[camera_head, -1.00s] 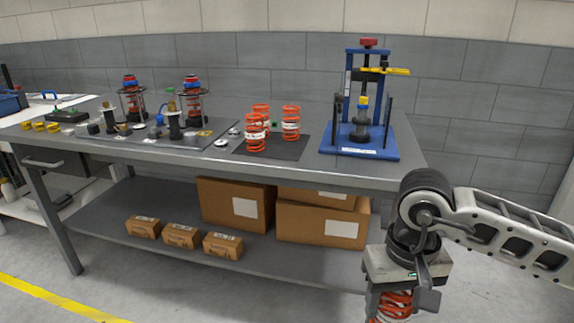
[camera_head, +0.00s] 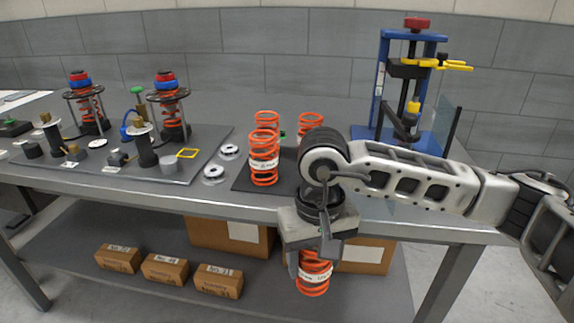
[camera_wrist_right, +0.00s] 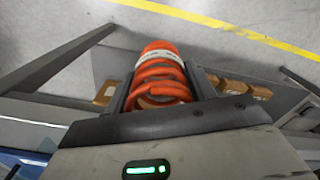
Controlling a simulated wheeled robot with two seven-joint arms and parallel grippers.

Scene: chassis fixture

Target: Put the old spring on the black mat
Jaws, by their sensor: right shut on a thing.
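My right gripper (camera_head: 318,252) is shut on an orange coil spring (camera_head: 313,280) with a white label band. It holds the spring roughly upright in front of the table's front edge, below the tabletop. The spring also shows between the fingers in the right wrist view (camera_wrist_right: 158,78). The black mat (camera_head: 247,183) lies on the tabletop behind the gripper, partly hidden by my right arm. Several orange springs stand on the mat, among them a labelled one (camera_head: 264,160) at the front left. My left gripper is not in view.
A blue press (camera_head: 385,95) stands right of the mat. Left of the mat is a grey tray (camera_head: 190,178) with shock absorber parts, and two silver discs (camera_head: 215,174) lie near it. The table's front edge (camera_head: 200,200) lies behind the held spring. Cardboard boxes (camera_head: 218,280) sit on the lower shelf.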

